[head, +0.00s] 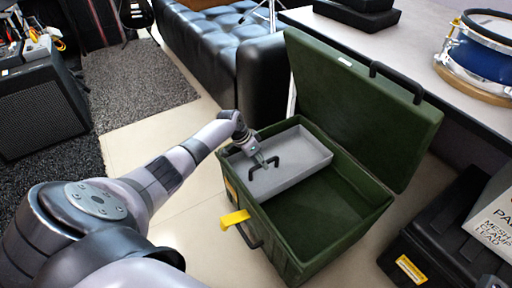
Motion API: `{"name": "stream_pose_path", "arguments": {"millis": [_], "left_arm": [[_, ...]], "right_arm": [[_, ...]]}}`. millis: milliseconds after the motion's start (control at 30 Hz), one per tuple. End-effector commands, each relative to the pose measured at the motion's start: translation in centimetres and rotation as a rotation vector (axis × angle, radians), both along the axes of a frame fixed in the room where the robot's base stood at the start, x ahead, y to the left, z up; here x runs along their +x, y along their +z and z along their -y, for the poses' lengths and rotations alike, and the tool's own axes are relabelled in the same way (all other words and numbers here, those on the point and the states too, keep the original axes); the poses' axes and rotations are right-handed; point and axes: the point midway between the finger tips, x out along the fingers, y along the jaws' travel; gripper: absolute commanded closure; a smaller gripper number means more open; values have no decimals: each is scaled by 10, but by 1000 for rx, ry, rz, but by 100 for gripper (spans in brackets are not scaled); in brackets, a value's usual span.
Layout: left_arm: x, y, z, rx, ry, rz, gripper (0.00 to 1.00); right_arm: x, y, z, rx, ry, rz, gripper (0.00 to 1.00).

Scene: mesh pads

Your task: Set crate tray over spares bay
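The green crate (300,262) stands on the floor with its lid (355,110) raised. A light grey tray (305,153) sits in the upper part of the crate, on its far-left side. It has a dark handle (276,161) in its middle. The near-right part of the crate is uncovered and shows a bare green floor (318,212). My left gripper (264,161) is at the tray's handle, pointing down. Its fingers are too small to tell whether they are closed on the handle. My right gripper is not in view. No bay label is readable.
A yellow latch (235,219) sticks out from the crate's front. A dark case (445,240) and a labelled box (496,220) stand at the right. A table (420,52) with a blue drum (485,50) is behind the lid. A black couch (225,60) is at the back.

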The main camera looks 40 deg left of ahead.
Motion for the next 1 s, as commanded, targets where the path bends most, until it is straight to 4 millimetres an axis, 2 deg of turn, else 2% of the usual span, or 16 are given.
{"name": "stream_pose_path", "arguments": {"millis": [167,500,600,800,1000], "left_arm": [[-6,18,-8,3,0,2,65],[-27,81,-28,4,1,1,65],[-31,93,-33,3,1,0,65],[-35,106,-36,1,1,0,65],[-35,106,-36,1,1,-1,65]], "right_arm": [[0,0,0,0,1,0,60],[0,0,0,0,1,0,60],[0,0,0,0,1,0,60],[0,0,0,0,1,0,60],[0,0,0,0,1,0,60]]}}
